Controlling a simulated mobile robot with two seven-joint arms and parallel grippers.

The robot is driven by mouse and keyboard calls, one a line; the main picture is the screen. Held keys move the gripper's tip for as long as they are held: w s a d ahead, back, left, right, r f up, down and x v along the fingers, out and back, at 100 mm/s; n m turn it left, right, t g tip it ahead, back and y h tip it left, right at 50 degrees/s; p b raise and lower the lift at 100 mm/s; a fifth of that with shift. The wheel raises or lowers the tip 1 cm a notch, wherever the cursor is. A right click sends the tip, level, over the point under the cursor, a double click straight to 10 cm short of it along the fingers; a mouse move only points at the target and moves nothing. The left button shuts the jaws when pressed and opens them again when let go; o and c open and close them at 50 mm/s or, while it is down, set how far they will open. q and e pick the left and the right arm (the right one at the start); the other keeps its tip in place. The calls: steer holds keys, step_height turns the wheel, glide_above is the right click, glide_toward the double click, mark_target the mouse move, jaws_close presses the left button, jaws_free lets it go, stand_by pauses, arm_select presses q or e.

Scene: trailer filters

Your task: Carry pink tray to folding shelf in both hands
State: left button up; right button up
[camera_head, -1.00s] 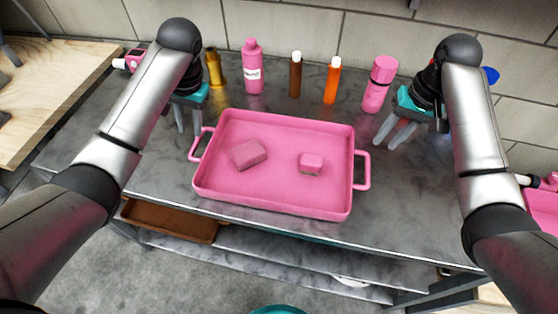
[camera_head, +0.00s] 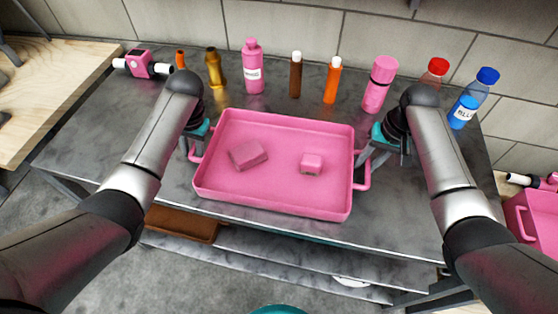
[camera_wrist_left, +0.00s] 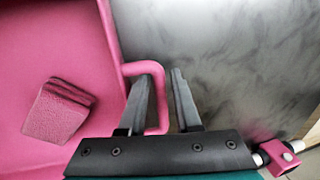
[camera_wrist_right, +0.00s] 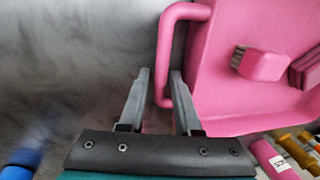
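The pink tray (camera_head: 270,205) lies flat on the grey marbled worktop, with a loop handle at each short end. A pink sponge-like block (camera_head: 248,155) and a small pink brush (camera_head: 311,163) lie in it. My left gripper (camera_wrist_left: 158,85) is open at the left handle (camera_wrist_left: 158,100), its fingers on either side of the handle bar. My right gripper (camera_wrist_right: 160,85) is open at the right handle (camera_wrist_right: 164,60), the bar between its fingers and nearer one of them. Contact and finger depth are unclear. I cannot identify a folding shelf in these views.
Several bottles, including a pink one (camera_head: 253,70) and a blue-capped one (camera_head: 485,85), stand along the back wall. A pink device (camera_head: 140,64) sits back left. A light wood surface (camera_head: 50,95) adjoins at left; a pink container (camera_head: 535,215) is at right.

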arm_select(q)
steer(key=shift+c, duration=0.2)
arm_select(e)
steer(key=shift+c, duration=0.2)
arm_select(q)
jaws_close()
arm_select(e)
jaws_close()
arm_select(q)
steer(key=shift+r, duration=0.1)
stand_by(0.6)
